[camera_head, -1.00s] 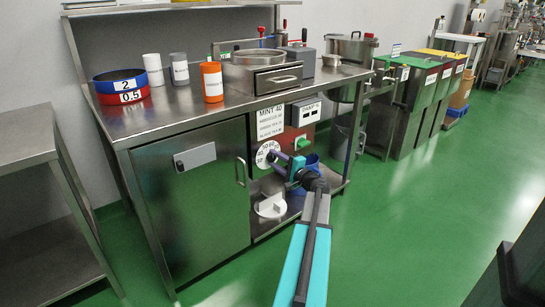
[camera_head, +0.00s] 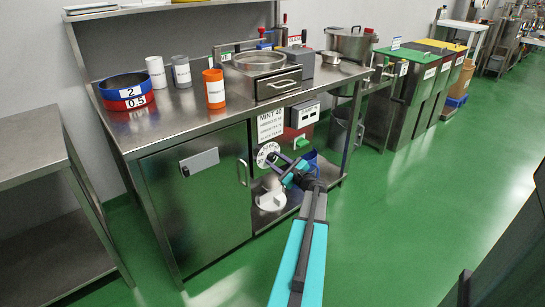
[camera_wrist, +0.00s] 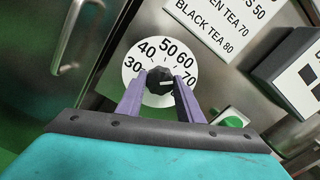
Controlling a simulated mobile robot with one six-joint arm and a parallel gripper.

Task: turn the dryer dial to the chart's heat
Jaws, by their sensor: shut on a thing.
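The dryer dial (camera_wrist: 133,66) is a white disc marked 30, 40, 50, 60 and 70, with a black knob (camera_wrist: 158,90) at its centre. My gripper (camera_wrist: 160,82) has its two purple fingers shut on the knob, one on each side. A pale mark on the knob points right, roughly toward 70. In the head view the dial (camera_head: 263,152) is on the front of the steel bench. The chart (camera_head: 270,124) above it reads MINT 40; its lower lines in the wrist view (camera_wrist: 222,22) read green tea 70 and black tea 80.
A green button (camera_wrist: 234,122) sits right of the dial, below a display box (camera_head: 304,115) whose text is unclear. A cabinet door with a handle (camera_head: 242,172) is to the left. A white round thing (camera_head: 271,201) lies on the shelf below. Green floor is open at the right.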

